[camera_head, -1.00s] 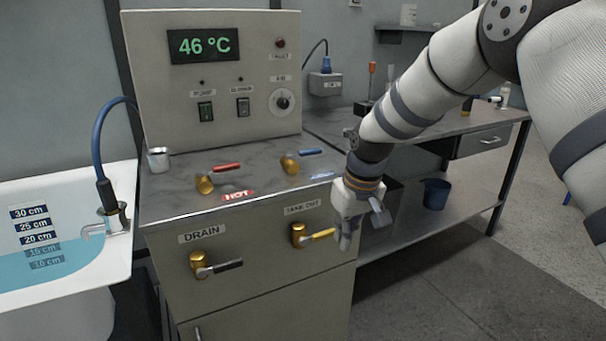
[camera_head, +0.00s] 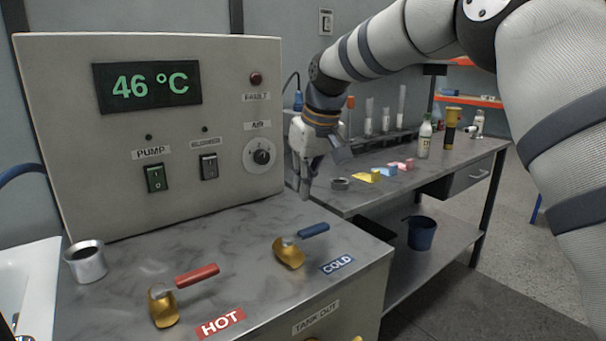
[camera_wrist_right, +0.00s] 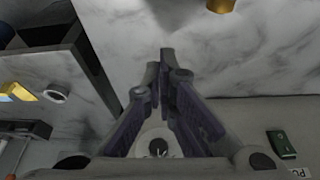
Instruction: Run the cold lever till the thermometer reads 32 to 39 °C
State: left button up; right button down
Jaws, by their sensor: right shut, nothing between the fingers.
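The thermometer display (camera_head: 147,87) on the grey control panel reads 46 °C in the head view. The cold lever (camera_head: 300,237), a blue handle on a brass valve, sits on the counter above the COLD label (camera_head: 337,264). My right gripper (camera_head: 305,194) is shut and empty, above the counter's back right corner, behind the cold lever and apart from it. In the right wrist view its fingers (camera_wrist_right: 165,62) meet with nothing between them, and a brass valve part (camera_wrist_right: 221,5) shows at the top edge. The red hot lever (camera_head: 197,275) stands to the left. My left gripper is not in view.
A metal cup (camera_head: 86,263) stands at the counter's left. The control panel (camera_head: 225,100) rises behind the levers, with pump and blower switches and an air knob (camera_head: 262,157). A workbench (camera_head: 420,178) with bottles and coloured blocks is at the right.

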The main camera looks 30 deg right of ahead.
aim_at(306, 233)
jog(key=x, duration=0.4)
jog(key=shift+w+f, duration=0.15)
jog(key=shift+f, duration=0.15)
jog(key=s, duration=0.1)
jog(key=s+p, duration=0.1)
jog(key=s, duration=0.1)
jog(key=shift+r, duration=0.35)
jog(key=shift+s+f, duration=0.15)
jog(key=shift+s, duration=0.15)
jog(key=shift+s+f, duration=0.15)
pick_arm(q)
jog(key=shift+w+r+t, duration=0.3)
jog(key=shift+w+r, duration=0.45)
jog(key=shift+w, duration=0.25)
pick_arm(e)
jog(key=shift+f, duration=0.25)
